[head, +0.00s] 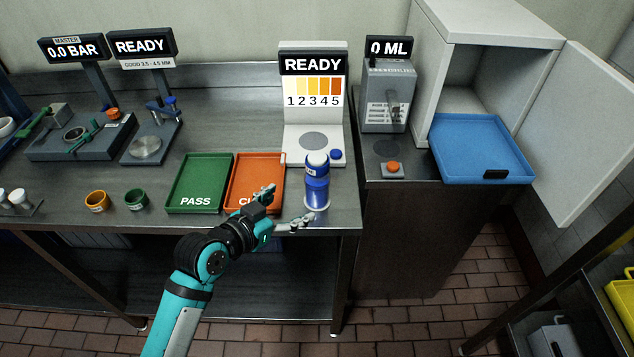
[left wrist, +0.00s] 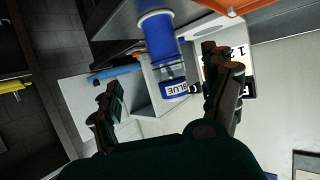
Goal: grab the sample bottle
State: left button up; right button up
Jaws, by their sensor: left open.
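The sample bottle (head: 317,190) is blue with a pale middle band and a blue cap. It stands upright near the bench's front edge, in front of the colour reader. In the left wrist view the bottle (left wrist: 160,40) lies between the finger directions, its cap marked BLUE. My left gripper (head: 290,204) is open and empty, just left of the bottle, with its fingers pointing towards it. One fingertip overlaps the bottle's base in the head view; I cannot tell whether they touch. My right gripper is not in view.
The orange tray (head: 242,205) and green PASS tray (head: 180,206) lie left of the bottle. The colour reader (head: 290,150) stands behind it. A grey dispenser (head: 371,118) and a blue tray (head: 460,165) by an open cabinet (head: 485,15) are to the right.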

aim_at(311, 193)
pick_arm(q)
jog(key=p+x, duration=0.1)
jog(key=x, duration=0.7)
jog(key=shift+f, duration=0.1)
jog(key=shift+w+d+f, duration=0.15)
jog(key=shift+w+f, duration=0.2)
jog(key=shift+w, duration=0.1)
jog(key=x, duration=0.2)
jog(key=p+x, duration=0.1)
jog(key=x, duration=0.1)
jog(key=shift+f, duration=0.4)
jog(key=shift+a, duration=0.2)
jog(key=c, duration=1.3)
jog(key=shift+c, duration=0.7)
jog(key=shift+r, duration=0.2)
